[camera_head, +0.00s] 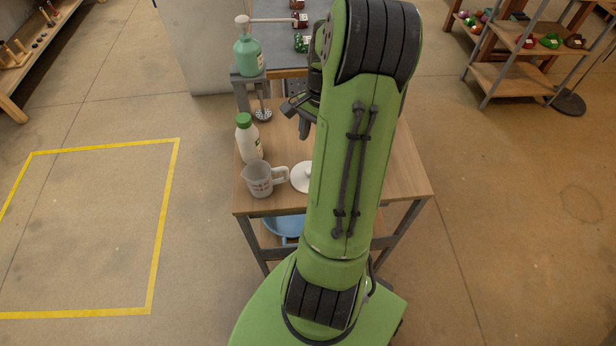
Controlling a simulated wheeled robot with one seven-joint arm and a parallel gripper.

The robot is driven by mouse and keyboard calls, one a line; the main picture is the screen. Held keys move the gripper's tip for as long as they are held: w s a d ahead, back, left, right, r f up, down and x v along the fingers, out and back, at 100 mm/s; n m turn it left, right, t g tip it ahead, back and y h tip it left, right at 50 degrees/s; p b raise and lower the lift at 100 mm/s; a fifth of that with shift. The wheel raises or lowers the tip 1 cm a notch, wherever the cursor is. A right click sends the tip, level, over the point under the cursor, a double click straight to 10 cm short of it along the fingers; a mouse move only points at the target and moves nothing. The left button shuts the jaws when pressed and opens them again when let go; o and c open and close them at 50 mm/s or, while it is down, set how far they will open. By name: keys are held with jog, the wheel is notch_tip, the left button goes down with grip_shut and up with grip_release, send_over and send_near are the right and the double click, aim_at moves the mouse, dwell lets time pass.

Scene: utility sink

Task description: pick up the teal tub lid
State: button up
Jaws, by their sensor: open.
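I cannot make out a teal tub lid in the head view; my green arm covers much of the table and may hide it. A white round piece with a small raised middle (301,177) lies on the wooden table (408,178), partly hidden by my arm; I cannot tell what it is. My gripper (296,116) is open above the table, its dark fingers showing just left of my arm. It is beyond the white piece. Nothing shows between the fingers.
A measuring jug (259,181), a white bottle with a green cap (247,141) and a metal masher-like tool (263,113) stand along the left edge. A teal pump bottle (248,57) stands farther back. A blue basin (283,225) sits below. The table's right front is clear.

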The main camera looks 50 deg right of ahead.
jog(key=b, duration=0.4)
send_near(300, 175)
jog(key=f, duration=0.2)
jog(key=s+f, duration=0.1)
jog(key=f, duration=0.1)
jog(key=s+f, duration=0.1)
jog(key=f, duration=0.1)
jog(key=shift+a+f, duration=0.1)
jog(key=shift+p, duration=0.3)
grip_shut()
